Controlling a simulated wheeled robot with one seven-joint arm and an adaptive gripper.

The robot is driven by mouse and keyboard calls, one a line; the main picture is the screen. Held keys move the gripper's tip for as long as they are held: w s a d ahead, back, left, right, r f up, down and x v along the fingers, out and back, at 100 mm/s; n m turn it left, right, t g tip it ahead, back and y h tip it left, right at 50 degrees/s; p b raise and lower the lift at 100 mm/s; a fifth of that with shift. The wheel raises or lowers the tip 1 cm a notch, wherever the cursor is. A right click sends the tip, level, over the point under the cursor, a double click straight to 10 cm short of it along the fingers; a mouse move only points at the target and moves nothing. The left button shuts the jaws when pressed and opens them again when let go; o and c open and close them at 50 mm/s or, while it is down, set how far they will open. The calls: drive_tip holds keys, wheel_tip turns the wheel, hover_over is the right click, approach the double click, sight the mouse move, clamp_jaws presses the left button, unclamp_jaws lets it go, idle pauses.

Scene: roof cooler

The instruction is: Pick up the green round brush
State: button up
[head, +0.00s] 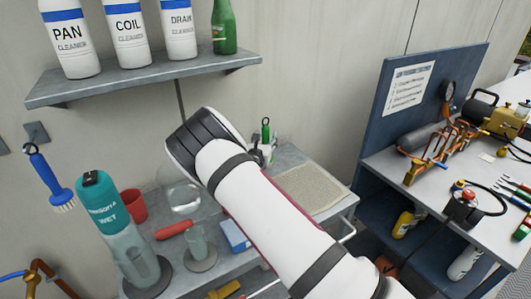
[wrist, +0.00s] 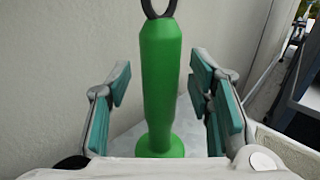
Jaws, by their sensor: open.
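The green round brush (wrist: 160,85) stands upright in the wrist view, with a black loop at its top and a wider green foot at its bottom. Its bristles are not visible. My gripper (wrist: 161,80) is open, with one teal-padded finger on each side of the green handle. Gaps show between the handle and both fingers. In the head view the brush's green handle (head: 265,131) shows just right of my wrist, above the grey bench. My arm hides most of the gripper there.
A grey bench (head: 330,212) holds a red cup (head: 132,205), a teal-topped bottle (head: 120,230), a beige mat (head: 308,188) and small containers. A blue brush (head: 45,178) hangs on the left wall. A shelf (head: 150,80) with bottles is above. A cluttered workbench (head: 400,180) stands at right.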

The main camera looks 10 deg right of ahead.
sight(265, 131)
clamp_jaws()
drive_tip(key=shift+r, duration=0.5)
drive_tip(key=r, duration=0.1)
drive_tip(key=s+r, duration=0.1)
drive_tip(key=shift+a+r, duration=0.1)
drive_tip(key=shift+r, duration=0.2)
drive_tip(key=s+a+r+p, duration=0.1)
drive_tip(key=s+a, duration=0.1)
drive_tip(key=s, duration=1.3)
drive_tip(key=shift+a+r, duration=0.2)
drive_tip(key=shift+a, duration=0.05)
